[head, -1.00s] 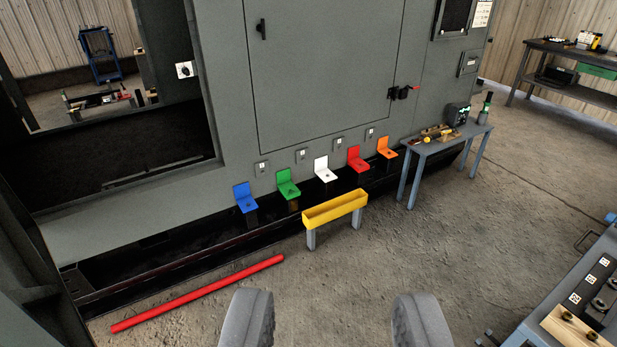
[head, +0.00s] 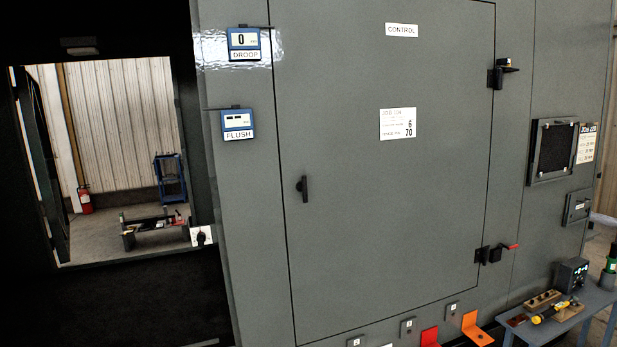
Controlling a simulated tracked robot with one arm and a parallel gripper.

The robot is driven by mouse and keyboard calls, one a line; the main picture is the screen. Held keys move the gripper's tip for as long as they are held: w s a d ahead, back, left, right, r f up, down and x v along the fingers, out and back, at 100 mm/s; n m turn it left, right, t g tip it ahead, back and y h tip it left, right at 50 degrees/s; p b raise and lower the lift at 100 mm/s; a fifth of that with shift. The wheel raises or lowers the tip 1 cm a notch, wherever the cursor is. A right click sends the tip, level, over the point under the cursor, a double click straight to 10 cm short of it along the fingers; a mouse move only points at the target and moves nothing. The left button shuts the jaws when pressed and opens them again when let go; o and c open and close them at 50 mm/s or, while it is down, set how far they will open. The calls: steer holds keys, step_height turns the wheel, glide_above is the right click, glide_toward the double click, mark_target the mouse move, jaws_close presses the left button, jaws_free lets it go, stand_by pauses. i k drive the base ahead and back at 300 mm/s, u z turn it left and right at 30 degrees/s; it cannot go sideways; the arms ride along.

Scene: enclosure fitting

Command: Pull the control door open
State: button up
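The control door (head: 380,220) is a large grey panel in the middle of the head view, with a "CONTROL" label (head: 401,30) near its top. It looks shut and flush with the cabinet front. A black handle (head: 303,188) sits on its left side. Two black hinge-like fittings are on its right edge, an upper one (head: 497,75) and a lower one (head: 490,254) with a red lever beside it. My gripper is outside the view.
A "DROOP" gauge (head: 244,43) and a "FLUSH" gauge (head: 237,122) are on the cabinet left of the door. A dark opening lies farther left. Red (head: 430,337) and orange (head: 474,328) brackets stick out below the door. A small table (head: 590,312) with tools stands lower right.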

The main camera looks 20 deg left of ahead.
mark_target(384, 109)
steer(key=i, duration=1.1)
steer(key=z, duration=0.05)
